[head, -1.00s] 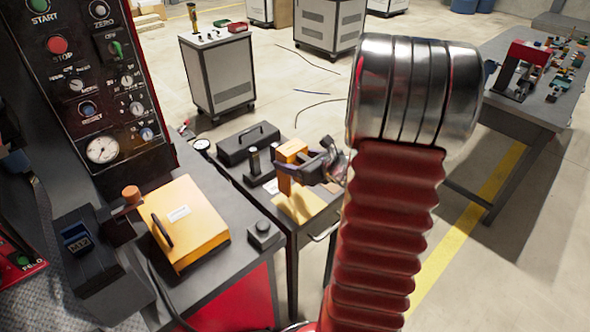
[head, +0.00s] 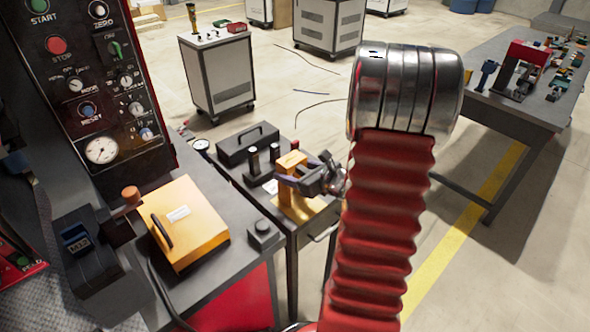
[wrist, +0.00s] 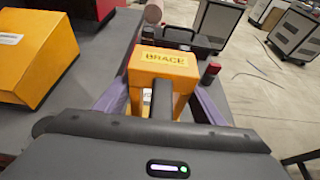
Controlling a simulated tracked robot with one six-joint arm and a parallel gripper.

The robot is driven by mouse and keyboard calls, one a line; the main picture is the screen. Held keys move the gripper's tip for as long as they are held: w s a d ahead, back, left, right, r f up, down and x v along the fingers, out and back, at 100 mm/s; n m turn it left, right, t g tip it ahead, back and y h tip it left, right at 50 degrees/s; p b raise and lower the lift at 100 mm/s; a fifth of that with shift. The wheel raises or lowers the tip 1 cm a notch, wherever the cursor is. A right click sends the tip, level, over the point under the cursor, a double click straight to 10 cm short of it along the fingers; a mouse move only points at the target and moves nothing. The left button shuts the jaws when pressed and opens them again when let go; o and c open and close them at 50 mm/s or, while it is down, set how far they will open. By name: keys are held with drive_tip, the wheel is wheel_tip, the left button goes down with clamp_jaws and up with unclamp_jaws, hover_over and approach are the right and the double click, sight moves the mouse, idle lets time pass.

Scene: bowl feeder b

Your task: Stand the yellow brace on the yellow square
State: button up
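The yellow brace (head: 291,160) stands upright on the cart top in the head view, its foot on the yellow square (head: 312,209) as far as I can see. In the wrist view the brace (wrist: 164,66) faces me with its BRACE label. My gripper (head: 294,169) is open around the brace, one purple finger on each side. In the wrist view a gap shows between the brace and each finger. My gripper and the brace hide part of the square.
A black case (head: 247,144) and dark posts stand behind the brace on the cart. A yellow-orange box (head: 185,222) and a small grey button box (head: 263,234) lie on the nearer bench. A worktable (head: 520,112) stands at the right.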

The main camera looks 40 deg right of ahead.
drive_tip(key=o, duration=0.4)
drive_tip(key=shift+o, duration=0.2)
drive_tip(key=shift+r, duration=0.1)
drive_tip(key=v, duration=1.2)
idle(0.6)
